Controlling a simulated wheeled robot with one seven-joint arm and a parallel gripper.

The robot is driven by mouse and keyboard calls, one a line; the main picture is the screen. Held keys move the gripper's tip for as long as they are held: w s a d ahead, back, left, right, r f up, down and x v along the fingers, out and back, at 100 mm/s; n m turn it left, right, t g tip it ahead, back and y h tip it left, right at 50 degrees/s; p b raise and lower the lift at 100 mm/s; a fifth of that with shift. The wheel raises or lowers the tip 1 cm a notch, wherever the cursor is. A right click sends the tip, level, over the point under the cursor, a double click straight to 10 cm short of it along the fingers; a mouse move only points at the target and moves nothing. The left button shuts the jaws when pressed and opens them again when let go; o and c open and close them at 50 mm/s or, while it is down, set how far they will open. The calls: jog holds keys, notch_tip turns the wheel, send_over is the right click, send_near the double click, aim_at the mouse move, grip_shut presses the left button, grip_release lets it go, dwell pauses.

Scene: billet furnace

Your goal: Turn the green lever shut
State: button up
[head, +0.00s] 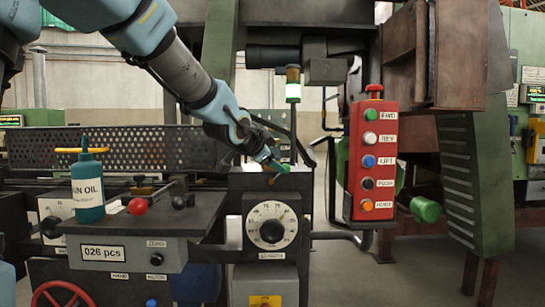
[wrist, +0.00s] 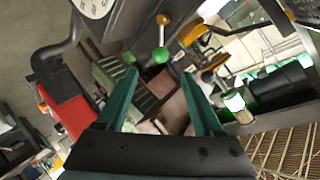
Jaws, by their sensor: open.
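The green lever shows in the wrist view as a pale rod with a green ball (wrist: 160,55) at one end and an orange ball at the other. My gripper (wrist: 159,74) is open, its two teal fingers spread. The green ball lies just beyond the fingertips, centred between them; I see no contact. In the head view my gripper (head: 274,166) is above the box with the round dial and largely hides the lever. An orange spot shows just under the fingers. A second green round shape shows at the left fingertip in the wrist view; I cannot tell what it is.
A red button panel (head: 372,160) hangs to the right, with a green cylinder (head: 425,210) beside it. A lit green-and-white lamp (head: 293,88) stands behind my gripper. A teal oil bottle (head: 87,190) and a red knob (head: 137,206) are at left. A perforated guard (head: 110,148) runs behind them.

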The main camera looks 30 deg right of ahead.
jog(key=shift+c, duration=1.3)
jog(key=shift+s+d+n+p, duration=0.15)
jog(key=shift+s+n+p, duration=0.15)
jog(key=shift+n+p, duration=0.5)
jog(key=shift+c, duration=1.4)
jog(key=n+p, duration=0.1)
jog(key=s+n+p, duration=0.1)
jog(key=n+p, duration=0.1)
jog(key=shift+g+y, duration=0.3)
jog(key=c, duration=0.4)
jog(key=shift+s+a+n+p, duration=0.25)
jog(key=shift+s+n+p, duration=0.15)
jog(key=shift+n+p, duration=0.7)
grip_shut()
jog(key=s+a+r+n+y+p, duration=0.1)
jog(key=s+a+r+n+p, duration=0.3)
jog(key=n+p, duration=0.55)
jog(key=n, duration=0.1)
send_near(280, 174)
jog(key=shift+t, duration=0.4)
jog(key=shift+w+d+f, duration=0.2)
jog(key=shift+w+d, duration=0.2)
jog(key=shift+d, duration=0.45)
jog(key=shift+w+d+f, duration=0.15)
jog(key=shift+w+d, duration=0.2)
jog(key=shift+d, duration=0.45)
jog(key=shift+w+d+f, duration=0.2)
jog(key=shift+w+d, duration=0.2)
jog(key=shift+d, duration=0.45)
